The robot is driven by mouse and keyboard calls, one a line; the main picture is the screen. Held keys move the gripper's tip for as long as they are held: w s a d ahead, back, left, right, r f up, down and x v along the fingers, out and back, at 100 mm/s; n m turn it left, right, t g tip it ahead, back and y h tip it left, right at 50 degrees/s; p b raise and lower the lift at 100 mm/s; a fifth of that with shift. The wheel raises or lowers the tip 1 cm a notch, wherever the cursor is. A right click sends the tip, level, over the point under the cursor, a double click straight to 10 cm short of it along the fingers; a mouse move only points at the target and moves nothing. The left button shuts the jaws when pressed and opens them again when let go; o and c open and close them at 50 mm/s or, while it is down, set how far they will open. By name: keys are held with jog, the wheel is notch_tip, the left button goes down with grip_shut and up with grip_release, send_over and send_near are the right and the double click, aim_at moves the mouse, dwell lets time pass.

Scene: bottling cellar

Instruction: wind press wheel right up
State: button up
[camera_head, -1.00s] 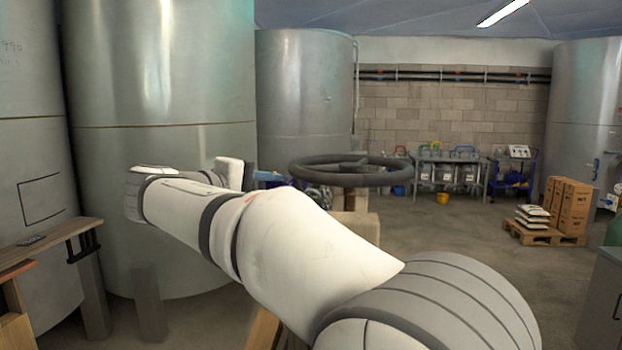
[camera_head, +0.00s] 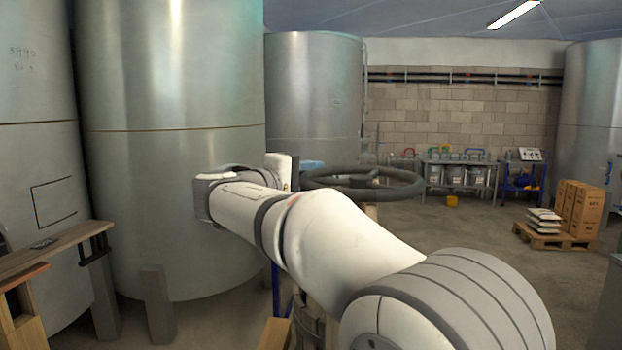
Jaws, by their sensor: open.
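The press wheel (camera_head: 400,192) is a dark grey ring lying about level, with a hub and spokes, just right of the picture's middle. My white arm crosses in front and hides most of what stands under it. My gripper (camera_head: 311,166) shows only in part past the white wrist, as a small blue fingertip at the wheel's left rim. The gripper is open. Whether it touches the rim or is just behind it I cannot tell, and nothing shows held in it.
Tall steel tanks (camera_head: 170,225) stand close behind on the left. A wooden bench (camera_head: 60,250) is at the left edge. A grey table with containers (camera_head: 455,175), a blue trolley (camera_head: 520,180) and a pallet of boxes (camera_head: 545,242) stand further back. The floor at right centre is open.

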jog(key=shift+c, duration=0.5)
grip_shut()
